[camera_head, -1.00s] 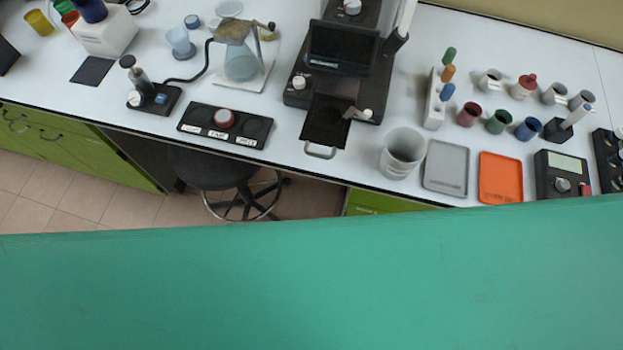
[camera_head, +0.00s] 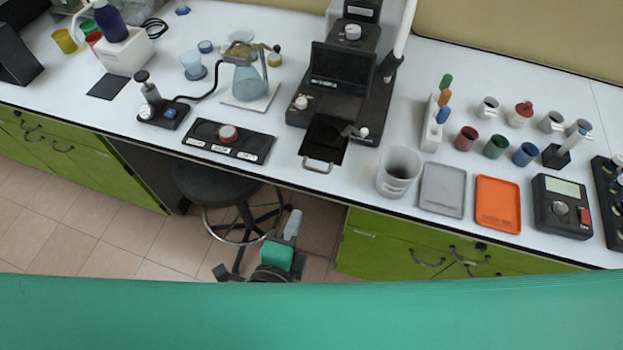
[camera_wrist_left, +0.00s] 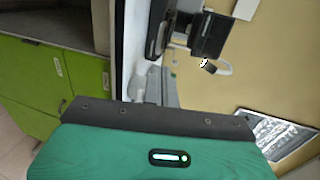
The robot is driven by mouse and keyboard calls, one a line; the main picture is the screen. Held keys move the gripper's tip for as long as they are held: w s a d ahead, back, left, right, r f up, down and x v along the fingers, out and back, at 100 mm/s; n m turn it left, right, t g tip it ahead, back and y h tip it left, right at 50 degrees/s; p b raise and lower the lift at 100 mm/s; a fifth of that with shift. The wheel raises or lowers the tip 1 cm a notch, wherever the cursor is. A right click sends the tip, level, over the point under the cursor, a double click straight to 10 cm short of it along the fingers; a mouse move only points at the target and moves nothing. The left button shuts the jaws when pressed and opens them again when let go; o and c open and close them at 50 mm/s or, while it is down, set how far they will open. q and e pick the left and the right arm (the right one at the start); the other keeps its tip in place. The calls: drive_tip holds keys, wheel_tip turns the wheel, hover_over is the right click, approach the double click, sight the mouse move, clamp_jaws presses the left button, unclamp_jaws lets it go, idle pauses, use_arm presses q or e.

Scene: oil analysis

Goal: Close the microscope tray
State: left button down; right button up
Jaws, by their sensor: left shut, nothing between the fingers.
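The microscope (camera_head: 352,75) stands on the white bench, near the middle in the head view. Its black tray (camera_head: 324,138) sticks out at the front towards the bench edge, with a metal loop handle (camera_head: 317,165) at its near end. My left gripper (camera_head: 293,222) shows below the bench edge, in front of the tray and apart from the handle. Its grey fingers are shut with nothing between them, pointing towards the bench. In the left wrist view the grey fingers (camera_wrist_left: 155,88) show past my green wrist. My right gripper is in neither view.
A grey-white beaker (camera_head: 399,172) stands just right of the tray, beside a grey dish (camera_head: 442,190) and an orange dish (camera_head: 498,204). A black panel (camera_head: 228,140) lies to the left. A stool (camera_head: 212,182) stands under the bench, close to my left gripper.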

sight(331, 125)
use_arm(q)
drive_tip(key=p+x, duration=0.2)
drive_tip(key=x, duration=0.9)
drive_tip(key=shift+a+p, duration=0.1)
drive_tip(key=shift+p, duration=0.3)
drive_tip(key=shift+w+f, duration=0.15)
drive_tip(key=shift+w, duration=0.2)
drive_tip(key=r+x, duration=0.1)
drive_tip(key=x, duration=0.3)
drive_tip(key=r+p+x, duration=0.1)
drive_tip(key=x, duration=0.4)
drive_tip(key=r+x, duration=0.1)
drive_tip(key=x, duration=0.3)
drive_tip(key=shift+w+d+f+p, duration=0.1)
drive_tip(key=shift+w+d+p, duration=0.3)
drive_tip(key=shift+w, duration=0.1)
drive_tip(key=shift+r, duration=0.25)
drive_tip(key=shift+a, duration=0.1)
